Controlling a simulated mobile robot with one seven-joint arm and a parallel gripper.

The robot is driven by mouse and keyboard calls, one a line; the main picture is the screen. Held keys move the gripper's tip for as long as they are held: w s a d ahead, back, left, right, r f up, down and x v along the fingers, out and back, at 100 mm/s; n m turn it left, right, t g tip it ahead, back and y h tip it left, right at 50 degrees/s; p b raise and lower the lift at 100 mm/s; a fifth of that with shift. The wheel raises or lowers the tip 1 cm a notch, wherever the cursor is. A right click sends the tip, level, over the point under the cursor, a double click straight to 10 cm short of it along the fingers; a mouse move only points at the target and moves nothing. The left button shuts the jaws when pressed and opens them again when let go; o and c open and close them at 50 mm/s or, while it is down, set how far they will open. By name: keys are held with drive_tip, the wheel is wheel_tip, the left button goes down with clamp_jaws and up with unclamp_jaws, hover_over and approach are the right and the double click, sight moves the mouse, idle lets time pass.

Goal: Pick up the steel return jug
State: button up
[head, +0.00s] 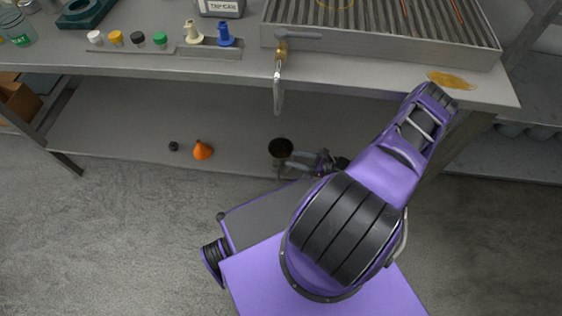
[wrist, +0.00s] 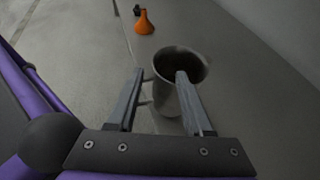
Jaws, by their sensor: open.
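The steel return jug (head: 280,165) stands upright on the lower shelf under the bench. Its dark open mouth faces up, and my wrist partly covers its right side in the head view. In the wrist view the jug (wrist: 172,98) is just beyond and between my fingers, with its handle on the left side. My gripper (wrist: 160,73) is open and empty. The right finger overlaps the jug's body and mouth in the picture, and the handle shows between the two fingers. I cannot tell whether either finger touches the jug. In the head view the gripper (head: 308,166) is right of the jug.
A tap (head: 281,52) with a hanging spout is above the jug at the bench edge. A yellow-brown spill (head: 452,80) marks the bench top.

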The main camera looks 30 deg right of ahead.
sight(280, 162)
drive_tip(key=f+b+x, duration=0.1)
drive_tip(key=x, duration=0.8)
drive_tip(key=shift+s, duration=0.2)
clamp_jaws()
drive_tip(key=shift+a, duration=0.1)
idle(1.1)
